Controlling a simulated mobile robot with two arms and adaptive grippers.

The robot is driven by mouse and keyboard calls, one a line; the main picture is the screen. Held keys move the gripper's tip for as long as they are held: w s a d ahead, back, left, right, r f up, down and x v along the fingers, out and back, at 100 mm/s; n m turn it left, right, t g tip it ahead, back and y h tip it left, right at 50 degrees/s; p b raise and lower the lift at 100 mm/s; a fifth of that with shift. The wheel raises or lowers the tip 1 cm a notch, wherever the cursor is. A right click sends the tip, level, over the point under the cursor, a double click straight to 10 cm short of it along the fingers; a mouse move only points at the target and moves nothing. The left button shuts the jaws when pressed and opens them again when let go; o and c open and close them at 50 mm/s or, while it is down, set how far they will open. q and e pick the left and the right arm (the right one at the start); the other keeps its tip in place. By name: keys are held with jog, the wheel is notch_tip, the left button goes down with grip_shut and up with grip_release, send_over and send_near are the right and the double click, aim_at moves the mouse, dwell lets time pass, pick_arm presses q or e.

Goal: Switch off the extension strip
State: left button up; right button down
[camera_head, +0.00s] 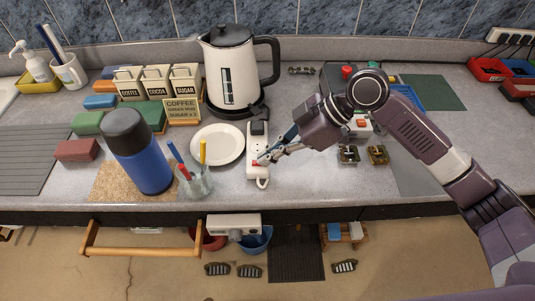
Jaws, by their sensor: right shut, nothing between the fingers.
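The white extension strip (251,143) lies on the grey counter, in front of the kettle and right of the white plate. A dark plug sits in its far end, and a white cable loops at its near end. A small red switch shows on its near part, partly hidden by my fingers. My right gripper (263,160) reaches in from the right, shut and empty, with its fingertips at the red switch. I cannot tell whether they touch it or whether the switch is on or off. My left gripper is not in view.
The kettle (231,68) stands behind the strip. The white plate (217,144), a glass with pens (195,183) and a blue flask (143,160) stand to the left. Small metal pieces (377,154) lie to the right, near my right arm. The counter's front edge is close.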

jog(key=shift+a+r, duration=0.1)
jog(key=shift+a+r+p, duration=0.35)
jog(key=shift+a+p, duration=0.1)
jog(key=shift+p, duration=0.1)
jog(key=shift+a, duration=0.25)
jog(key=shift+r, duration=0.1)
